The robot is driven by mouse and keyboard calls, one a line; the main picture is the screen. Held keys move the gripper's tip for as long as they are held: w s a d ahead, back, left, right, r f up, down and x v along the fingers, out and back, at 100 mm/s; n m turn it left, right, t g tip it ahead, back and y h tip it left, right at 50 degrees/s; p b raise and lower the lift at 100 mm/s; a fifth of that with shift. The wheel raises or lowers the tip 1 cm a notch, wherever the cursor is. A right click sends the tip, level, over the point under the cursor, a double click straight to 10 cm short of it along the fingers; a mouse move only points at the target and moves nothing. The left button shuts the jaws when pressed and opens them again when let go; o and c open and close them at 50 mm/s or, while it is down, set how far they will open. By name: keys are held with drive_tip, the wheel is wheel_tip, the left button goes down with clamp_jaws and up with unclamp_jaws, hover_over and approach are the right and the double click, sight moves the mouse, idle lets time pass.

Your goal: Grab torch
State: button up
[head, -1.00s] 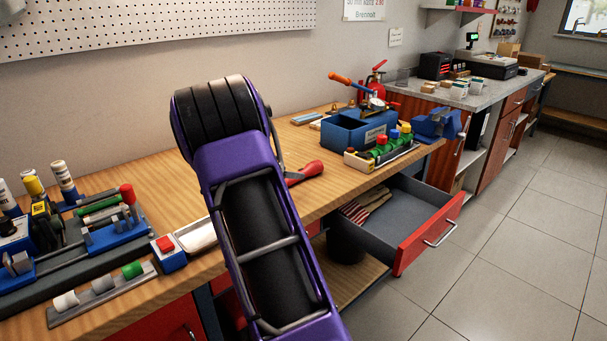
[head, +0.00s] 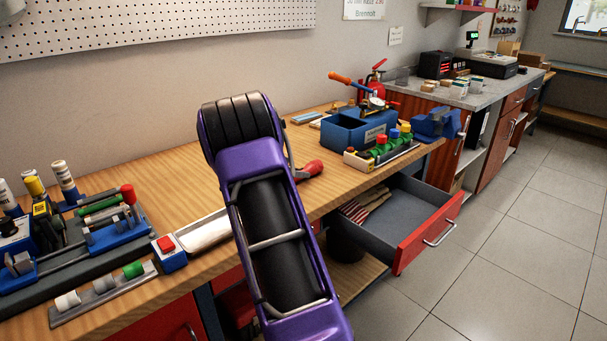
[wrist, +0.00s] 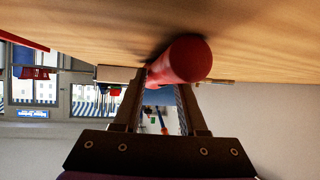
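A red handle (head: 312,169), likely part of the torch, lies on the wooden workbench near its front edge; the rest of it is hidden behind my purple arm in the head view. In the wrist view its red rounded end (wrist: 186,60) is large and close, at my fingertips and against the wood. My gripper (wrist: 162,85) shows there with its two dark fingers apart and a clear gap between them. The red piece overlaps the finger tips, and I see no firm grip on it.
The workbench (head: 120,185) holds a blue-and-black fixture (head: 100,235), a red button box (head: 168,252) and a pale tray (head: 205,232). A blue pump box (head: 345,132), a valve rack (head: 385,155) and a vise (head: 435,124) stand to the right. An open drawer (head: 425,232) juts out below.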

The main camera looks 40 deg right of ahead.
clamp_jaws()
